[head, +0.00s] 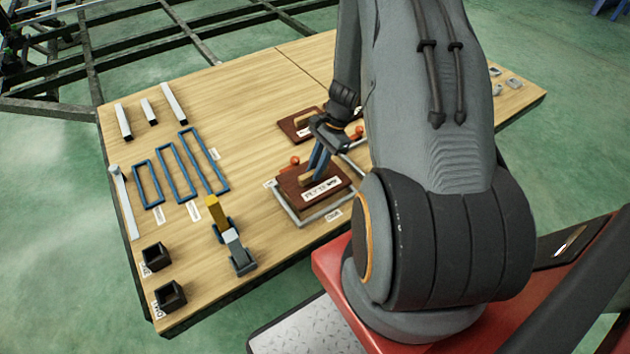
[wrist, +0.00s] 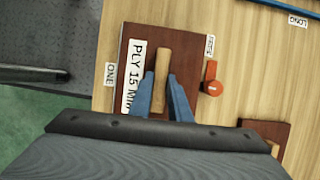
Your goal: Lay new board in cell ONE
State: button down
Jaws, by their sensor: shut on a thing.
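A dark red-brown board (head: 333,181) labelled PLY 15 MM lies over a light grey frame (head: 309,220) on the bench. The frame's near and left edges show; I cannot tell whether the board rests in it or hangs just above. In the wrist view the board (wrist: 138,42) has a ONE label (wrist: 110,73) beside it. My gripper (head: 313,172) points down with its blue fingers shut on the board's wooden handle (wrist: 163,58). The gripper (wrist: 163,95) also shows in the wrist view. A second brown board (head: 290,124) lies behind, partly hidden by my arm.
An orange-red knob (wrist: 213,88) sits right beside the board. Blue rectangular frames (head: 173,172), white bars (head: 123,121), black square cups (head: 156,257) and a yellow-and-grey tool (head: 228,238) lie to the left. Bare wood lies between them and the grey frame. A dark metal chassis (head: 75,68) stands behind.

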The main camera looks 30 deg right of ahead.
jog(key=shift+f, duration=2.4)
jog(key=shift+f, duration=0.15)
jog(key=c, duration=1.6)
grip_release()
jog(key=shift+c, duration=0.2)
